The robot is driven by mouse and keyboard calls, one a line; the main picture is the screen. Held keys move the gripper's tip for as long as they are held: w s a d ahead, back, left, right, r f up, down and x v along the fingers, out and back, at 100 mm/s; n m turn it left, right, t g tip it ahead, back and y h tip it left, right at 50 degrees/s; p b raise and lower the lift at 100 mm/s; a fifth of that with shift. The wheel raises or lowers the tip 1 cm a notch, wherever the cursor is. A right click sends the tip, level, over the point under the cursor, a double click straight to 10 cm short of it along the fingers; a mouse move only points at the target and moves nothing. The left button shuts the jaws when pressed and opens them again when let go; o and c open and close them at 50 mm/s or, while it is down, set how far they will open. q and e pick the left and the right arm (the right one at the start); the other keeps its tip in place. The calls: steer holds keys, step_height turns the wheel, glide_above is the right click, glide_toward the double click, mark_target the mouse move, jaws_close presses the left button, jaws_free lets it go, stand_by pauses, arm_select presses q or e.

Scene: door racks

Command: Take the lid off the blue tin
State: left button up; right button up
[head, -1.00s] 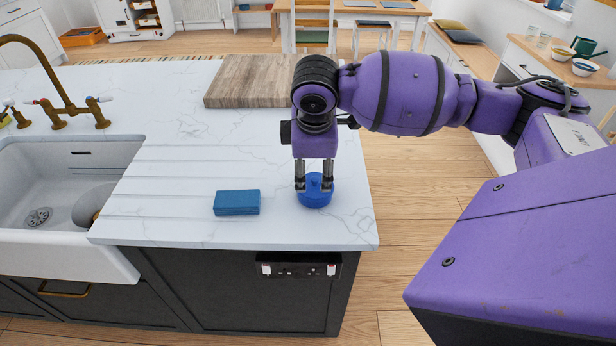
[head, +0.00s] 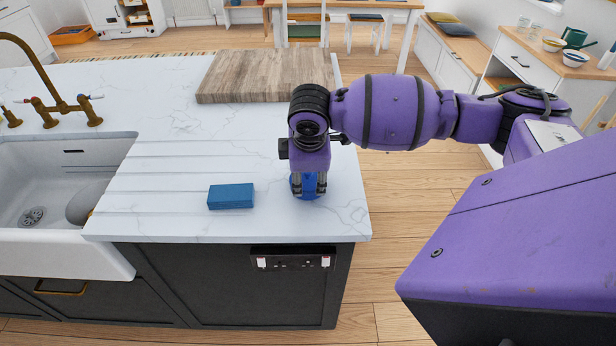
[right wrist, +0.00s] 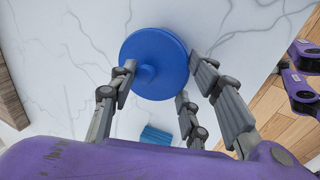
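The blue tin (head: 308,187) stands on the white marble worktop near its front right corner. In the right wrist view its round blue lid (right wrist: 160,50) shows from above, with a small knob at its middle. My right gripper (head: 309,190) points down over the tin, with its fingers apart on either side. In the right wrist view the fingers of this gripper (right wrist: 160,78) are spread over the lid, with the knob between them. I cannot tell whether they touch it. The gripper hides part of the tin in the head view. My left gripper is not in view.
A blue block (head: 231,196) lies on the worktop (head: 180,215), left of the tin. A wooden board (head: 255,75) lies behind. The sink (head: 60,190) and brass tap (head: 65,105) are at the left. The worktop's right edge is close to the tin.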

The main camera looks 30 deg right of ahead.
mark_target(308, 183)
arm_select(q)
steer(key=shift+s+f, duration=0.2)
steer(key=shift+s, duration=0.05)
arm_select(e)
steer(key=shift+c, duration=0.4)
steer(key=shift+w+r, duration=0.1)
steer(key=shift+r, duration=0.4)
step_height(308, 183, up, 2)
steer(key=shift+r, duration=0.15)
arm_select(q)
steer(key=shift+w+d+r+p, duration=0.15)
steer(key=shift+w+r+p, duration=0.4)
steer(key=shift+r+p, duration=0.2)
arm_select(e)
steer(key=s+d+r, duration=0.3)
steer(key=s+r, duration=0.2)
steer(key=s, duration=0.1)
steer(key=s+d+r, duration=0.2)
steer(key=s+r, duration=0.2)
steer(key=s, duration=0.3)
steer(key=shift+d+r, duration=0.35)
steer(key=shift+d, duration=0.05)
